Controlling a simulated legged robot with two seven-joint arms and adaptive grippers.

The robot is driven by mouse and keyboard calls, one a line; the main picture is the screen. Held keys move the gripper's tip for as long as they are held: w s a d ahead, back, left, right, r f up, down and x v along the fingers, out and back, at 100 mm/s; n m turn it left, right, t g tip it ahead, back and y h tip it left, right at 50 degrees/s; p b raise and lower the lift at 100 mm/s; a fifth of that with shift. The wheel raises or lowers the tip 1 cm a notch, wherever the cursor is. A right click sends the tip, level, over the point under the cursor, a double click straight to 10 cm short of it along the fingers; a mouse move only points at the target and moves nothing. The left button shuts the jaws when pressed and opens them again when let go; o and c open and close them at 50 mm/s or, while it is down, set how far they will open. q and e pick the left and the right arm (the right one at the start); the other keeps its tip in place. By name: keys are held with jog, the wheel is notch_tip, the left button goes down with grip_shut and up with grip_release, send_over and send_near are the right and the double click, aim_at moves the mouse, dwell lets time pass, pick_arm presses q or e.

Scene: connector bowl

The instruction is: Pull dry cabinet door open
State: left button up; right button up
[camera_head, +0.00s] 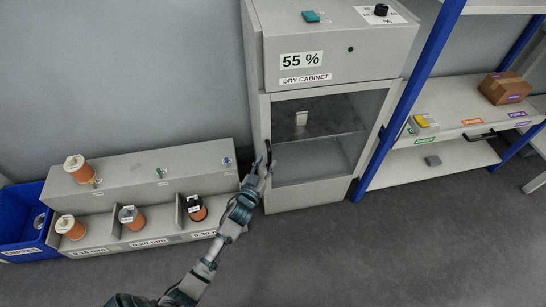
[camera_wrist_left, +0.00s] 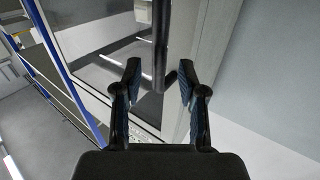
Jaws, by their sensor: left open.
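The dry cabinet (camera_head: 350,187) stands against the wall, a grey box with a glazed door (camera_head: 310,165) that looks shut. Its label reads "DRY CABINET" under "55 %". A dark vertical handle (camera_head: 268,152) is on the door's left side. My left gripper (camera_head: 265,165) is at the lower part of this handle. In the left wrist view the handle (camera_wrist_left: 160,45) runs down between the open fingers of my left gripper (camera_wrist_left: 159,82). I cannot tell whether a finger touches it. The right gripper does not show.
A grey spool rack (camera_head: 120,185) with several orange spools stands left of the cabinet, beside a blue bin (camera_head: 22,225). A blue-framed shelf (camera_head: 470,105) with a cardboard box (camera_head: 505,88) is on the right. The floor (camera_head: 400,245) in front of the cabinet is clear.

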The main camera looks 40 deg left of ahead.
aim_at(269, 159)
pick_arm(q)
jog(key=shift+b+x, duration=0.35)
jog(key=shift+x, duration=1.45)
jog(key=shift+d, duration=0.1)
jog(key=shift+r, duration=0.1)
grip_shut()
